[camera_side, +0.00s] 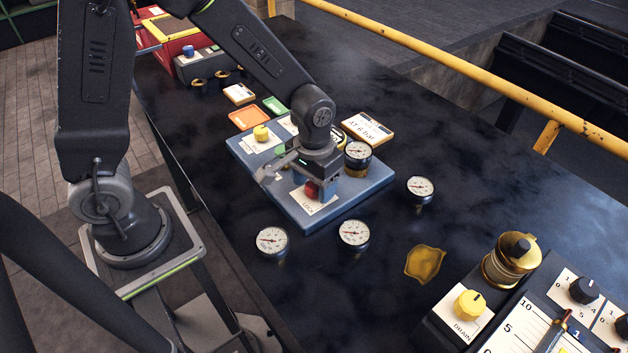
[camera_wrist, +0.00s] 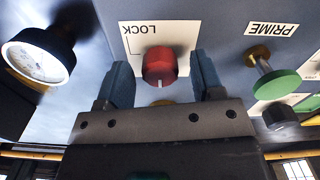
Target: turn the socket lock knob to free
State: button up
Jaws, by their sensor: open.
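The red lock knob (camera_wrist: 159,66) stands on a white plate (camera_wrist: 183,33) labelled LOCK, upside down in the wrist view. A pale mark shows on the knob's edge. In the side view the red knob (camera_side: 311,190) is at the front of the blue-grey panel (camera_side: 352,205). My gripper (camera_wrist: 163,82) is open, with one blue-grey finger on each side of the knob and a visible gap to each. In the side view my gripper (camera_side: 318,184) is low over the panel and partly hides the knob and label.
A green-topped PRIME knob (camera_wrist: 278,84) and a gauge (camera_wrist: 40,52) flank my gripper. In the side view, gauges stand close by (camera_side: 358,151) and loose on the dark bench (camera_side: 354,234). A yellow knob (camera_side: 261,132) is on the panel's far left. A yellow rail (camera_side: 470,80) runs behind.

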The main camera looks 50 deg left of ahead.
aim_at(313, 184)
jog(key=shift+r, duration=0.1)
notch_tip(313, 184, up, 14)
dwell(0.5)
jog(key=s+a+r+m+t, duration=0.1)
jog(key=s+a+r+t, duration=0.1)
jog(key=s, duration=0.4)
jog(key=s+a+r+m+t, duration=0.1)
jog(key=s+a+r+t, duration=0.2)
jog(key=s, duration=0.3)
jog(key=shift+t, duration=0.3)
